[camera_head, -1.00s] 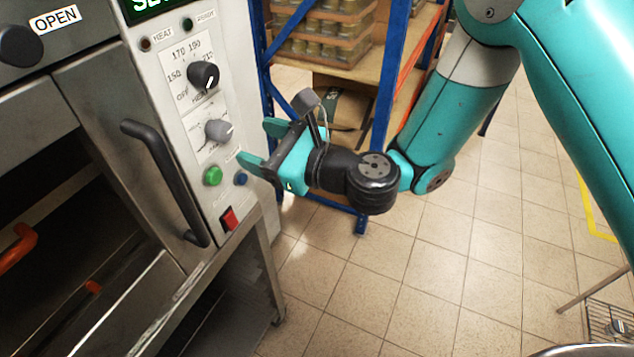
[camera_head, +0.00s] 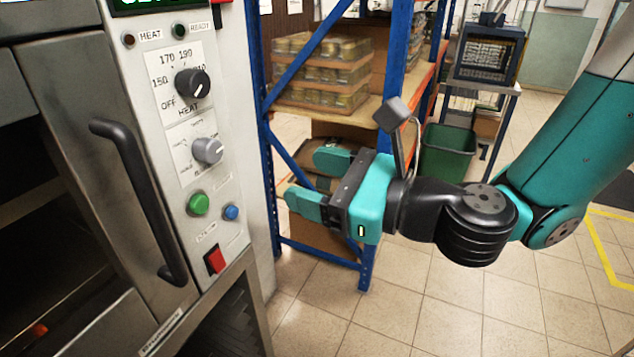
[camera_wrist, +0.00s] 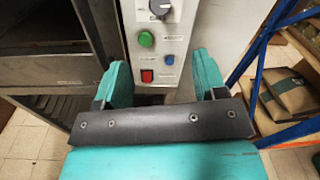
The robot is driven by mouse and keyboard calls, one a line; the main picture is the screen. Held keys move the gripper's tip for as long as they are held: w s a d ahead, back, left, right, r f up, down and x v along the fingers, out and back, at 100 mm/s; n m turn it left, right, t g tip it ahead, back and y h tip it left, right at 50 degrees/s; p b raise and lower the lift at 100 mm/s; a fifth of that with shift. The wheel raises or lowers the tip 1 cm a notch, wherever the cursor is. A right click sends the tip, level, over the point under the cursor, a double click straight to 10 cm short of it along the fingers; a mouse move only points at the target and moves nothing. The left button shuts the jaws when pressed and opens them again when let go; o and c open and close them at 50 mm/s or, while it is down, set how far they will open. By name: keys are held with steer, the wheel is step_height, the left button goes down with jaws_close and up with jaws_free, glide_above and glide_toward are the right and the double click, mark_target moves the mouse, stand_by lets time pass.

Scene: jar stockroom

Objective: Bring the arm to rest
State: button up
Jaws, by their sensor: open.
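My gripper (camera_head: 308,182) is open and empty, with its two teal fingers apart. In the head view it hangs in the air to the right of the oven's control panel (camera_head: 205,140) and points left. In the wrist view the fingers (camera_wrist: 162,80) frame the lower part of the panel, with the green button (camera_wrist: 146,39), blue button (camera_wrist: 169,59) and red switch (camera_wrist: 147,76) between or above them. The fingers look apart from the panel. My arm reaches in from the right, bent at the wrist.
The oven door's dark handle (camera_head: 140,200) sticks out at left. A blue-framed shelf (camera_head: 397,60) with trays of jars (camera_head: 322,72) stands behind my gripper. A green bin (camera_head: 447,153) and a dark rack (camera_head: 488,55) stand farther back. The tiled floor at lower right is clear.

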steer(key=s+d+n+g+h, duration=0.35)
steer(key=s+n+g, duration=0.45)
steer(key=n, duration=1)
steer(key=s+d+f+n+h, duration=0.1)
steer(key=s+d+n+h, duration=0.1)
steer(key=d+n+h, duration=0.2)
steer(key=s+d+f+n+h, duration=0.1)
steer(key=s+d+n+h, duration=0.2)
steer(key=d, duration=0.6)
steer(key=shift+d+f+n+h, duration=0.25)
steer(key=shift+n+h, duration=0.5)
steer(key=shift+n, duration=0.45)
